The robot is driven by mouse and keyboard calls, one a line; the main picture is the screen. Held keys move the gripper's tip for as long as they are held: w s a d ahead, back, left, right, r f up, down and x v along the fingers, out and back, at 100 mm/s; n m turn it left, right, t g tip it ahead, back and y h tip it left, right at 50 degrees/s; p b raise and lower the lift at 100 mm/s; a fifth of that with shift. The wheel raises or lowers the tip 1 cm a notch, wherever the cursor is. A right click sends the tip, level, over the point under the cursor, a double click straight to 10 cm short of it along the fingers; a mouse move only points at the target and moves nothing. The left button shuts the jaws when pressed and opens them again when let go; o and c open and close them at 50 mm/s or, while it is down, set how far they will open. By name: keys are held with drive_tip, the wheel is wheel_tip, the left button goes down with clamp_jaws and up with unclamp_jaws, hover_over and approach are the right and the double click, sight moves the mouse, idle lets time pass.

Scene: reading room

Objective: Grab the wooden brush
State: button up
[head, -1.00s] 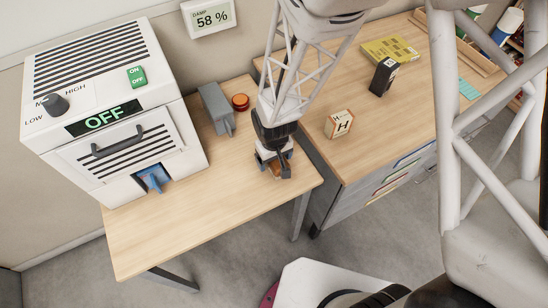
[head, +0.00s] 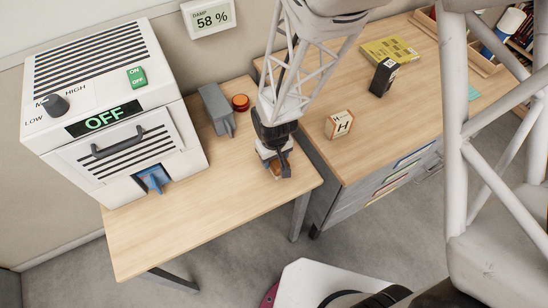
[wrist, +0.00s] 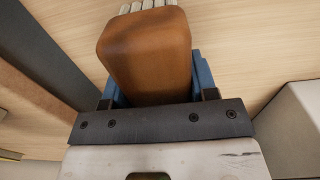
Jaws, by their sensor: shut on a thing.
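The wooden brush (wrist: 148,50) shows large in the wrist view as a rounded brown wooden block with pale bristle tufts at its far end. My gripper (wrist: 158,88) is shut on it, with a blue pad on each side of the wood. In the head view my gripper (head: 275,166) is low over the right end of the light wooden table (head: 190,220), and only a small brown part of the brush (head: 276,170) shows. I cannot tell whether the brush touches the table.
A white dehumidifier-like machine (head: 120,160) reading OFF stands at the left. A grey device (head: 216,108) and an orange-red round thing (head: 240,102) are behind my gripper. The table's front is clear.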

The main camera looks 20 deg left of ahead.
drive_tip(key=shift+r, duration=0.7)
drive_tip(key=shift+s+d+r, duration=0.1)
drive_tip(key=shift+r, duration=0.75)
drive_tip(key=s+d+r, duration=0.1)
drive_tip(key=s+d, duration=0.8)
drive_tip(key=s, duration=0.3)
drive_tip(key=shift+s+d+r, duration=0.15)
drive_tip(key=shift+s+d, duration=0.05)
drive_tip(key=shift+d, duration=0.2)
drive_tip(key=shift+w, duration=0.1)
